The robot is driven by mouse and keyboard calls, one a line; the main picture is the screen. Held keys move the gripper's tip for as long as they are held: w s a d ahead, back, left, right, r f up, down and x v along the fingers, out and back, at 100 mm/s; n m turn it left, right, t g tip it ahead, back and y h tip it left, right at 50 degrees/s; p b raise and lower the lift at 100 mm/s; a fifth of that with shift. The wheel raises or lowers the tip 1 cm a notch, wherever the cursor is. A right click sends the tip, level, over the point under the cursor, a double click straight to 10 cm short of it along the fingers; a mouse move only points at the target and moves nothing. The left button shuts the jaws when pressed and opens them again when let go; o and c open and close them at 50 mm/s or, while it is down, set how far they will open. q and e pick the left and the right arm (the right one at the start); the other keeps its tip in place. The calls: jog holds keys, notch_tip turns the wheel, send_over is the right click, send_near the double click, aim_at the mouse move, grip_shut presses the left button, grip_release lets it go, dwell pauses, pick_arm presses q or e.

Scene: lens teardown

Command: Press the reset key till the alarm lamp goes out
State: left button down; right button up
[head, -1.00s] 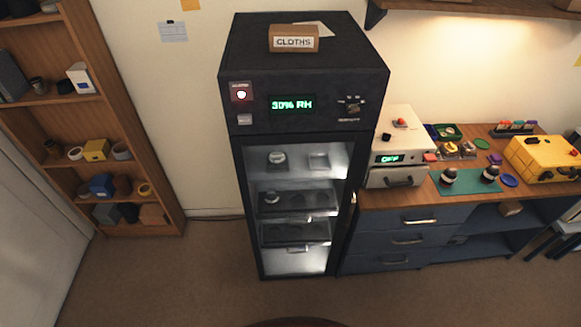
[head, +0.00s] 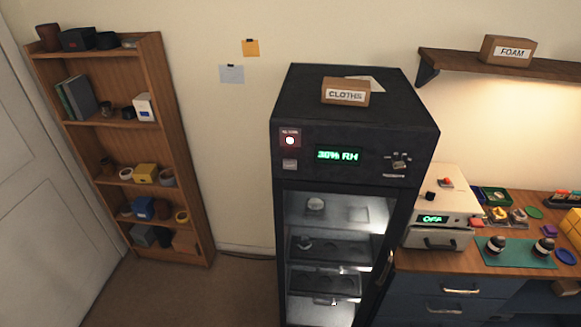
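The alarm lamp (head: 290,141) is lit, with a bright white centre in a red panel at the upper left of the dark cabinet's front (head: 354,187). A small grey key (head: 289,164) sits just below the lamp; its label is too small to read. A green display (head: 338,156) to the right of the lamp reads 30% RH. A knob (head: 399,161) is farther right on the same panel. Neither of my grippers shows in the head view.
A wooden bookshelf (head: 187,165) stands at the left, apart from the cabinet. A workbench (head: 440,262) with a white box unit (head: 455,207) adjoins the cabinet's right side. A CLOTHS box (head: 345,91) lies on top. Floor shows between bookshelf and cabinet.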

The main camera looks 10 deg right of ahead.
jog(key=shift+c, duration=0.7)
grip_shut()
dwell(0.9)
